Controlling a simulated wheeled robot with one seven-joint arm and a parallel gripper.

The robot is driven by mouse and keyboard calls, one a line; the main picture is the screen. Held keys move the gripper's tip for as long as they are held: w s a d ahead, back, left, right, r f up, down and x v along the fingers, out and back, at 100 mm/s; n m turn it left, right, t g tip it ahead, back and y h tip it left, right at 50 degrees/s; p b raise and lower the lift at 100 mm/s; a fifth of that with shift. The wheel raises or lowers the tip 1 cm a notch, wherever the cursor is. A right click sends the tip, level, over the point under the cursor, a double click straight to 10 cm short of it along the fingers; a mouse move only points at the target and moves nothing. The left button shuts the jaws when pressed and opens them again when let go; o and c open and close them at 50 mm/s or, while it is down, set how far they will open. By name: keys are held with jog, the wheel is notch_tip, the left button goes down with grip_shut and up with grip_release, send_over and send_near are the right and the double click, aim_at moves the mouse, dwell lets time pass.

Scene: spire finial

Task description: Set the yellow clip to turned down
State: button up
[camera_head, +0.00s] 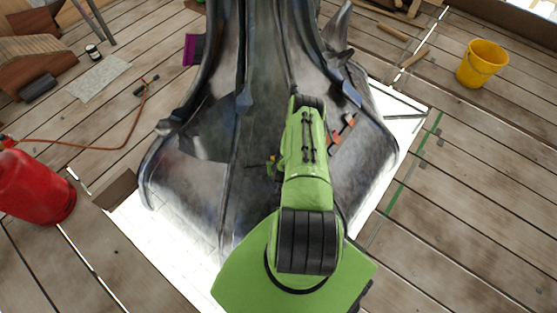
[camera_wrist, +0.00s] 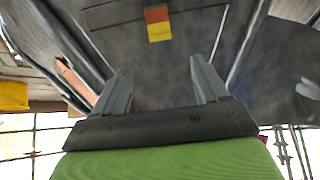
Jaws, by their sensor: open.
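The yellow clip (camera_wrist: 159,31) shows in the wrist view as a small yellow block with an orange-red part joined to its upper edge. It sits on the dark grey metal face of the spire finial (camera_head: 210,175). My gripper (camera_wrist: 161,68) is open and empty, its two grey fingers spread toward that face. The clip appears beyond the fingertips, roughly centred between them, and apart from them. My arm hides the gripper there.
An orange strip (camera_head: 342,131) lies on the finial right of my arm. Ridges run down the finial's faces. A yellow bucket (camera_head: 482,64) stands on the planks at right. A red gas cylinder (camera_head: 34,186) with a hose is at left. The plank floor at right is largely clear.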

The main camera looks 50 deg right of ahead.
jog(key=shift+s+a+r, duration=0.1)
jog(key=shift+s+r, duration=0.05)
jog(key=shift+r, duration=0.05)
